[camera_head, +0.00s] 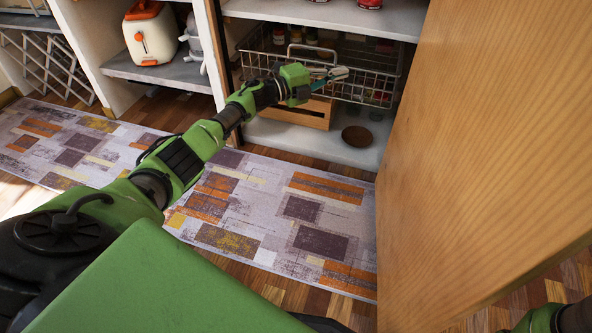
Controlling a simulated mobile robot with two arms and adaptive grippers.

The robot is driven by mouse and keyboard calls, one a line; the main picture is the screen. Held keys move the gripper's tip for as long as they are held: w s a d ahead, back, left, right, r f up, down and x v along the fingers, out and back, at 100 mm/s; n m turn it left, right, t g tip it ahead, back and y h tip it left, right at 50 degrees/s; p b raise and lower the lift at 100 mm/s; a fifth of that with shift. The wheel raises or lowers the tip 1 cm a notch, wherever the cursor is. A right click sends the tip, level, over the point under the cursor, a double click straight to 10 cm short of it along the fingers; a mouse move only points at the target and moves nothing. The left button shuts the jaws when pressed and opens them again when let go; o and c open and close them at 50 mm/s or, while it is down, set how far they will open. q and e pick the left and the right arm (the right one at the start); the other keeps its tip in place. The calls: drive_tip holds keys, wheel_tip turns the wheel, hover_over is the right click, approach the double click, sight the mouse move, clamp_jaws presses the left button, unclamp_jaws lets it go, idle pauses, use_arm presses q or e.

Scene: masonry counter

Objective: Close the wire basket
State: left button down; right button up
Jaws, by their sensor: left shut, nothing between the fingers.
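The wire basket (375,88) is a metal wire drawer inside the open cabinet, below the upper shelf. It has a looped handle at its front and holds several small jars. My left gripper (340,73) is at the front of the basket, right of the handle, with its fingers shut and empty. I cannot tell whether it touches the wire. Of my right arm only a green and black part shows at the bottom right corner; its gripper is out of view.
An open wooden door (490,150) fills the right side. A wooden crate (293,113) and a brown bowl (357,136) sit on the cabinet's lower shelf. An orange and white toaster (150,35) stands on a shelf at left. A patterned rug (270,205) covers the floor in front.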

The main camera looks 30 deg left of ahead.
use_arm(q)
drive_tip(key=shift+w+a+r, duration=0.2)
drive_tip(key=shift+a+r, duration=0.1)
drive_tip(key=shift+r, duration=0.05)
drive_tip(key=shift+s, duration=0.1)
drive_tip(key=v, duration=1.1)
drive_tip(key=shift+s+f, duration=0.35)
drive_tip(key=shift+s, duration=0.15)
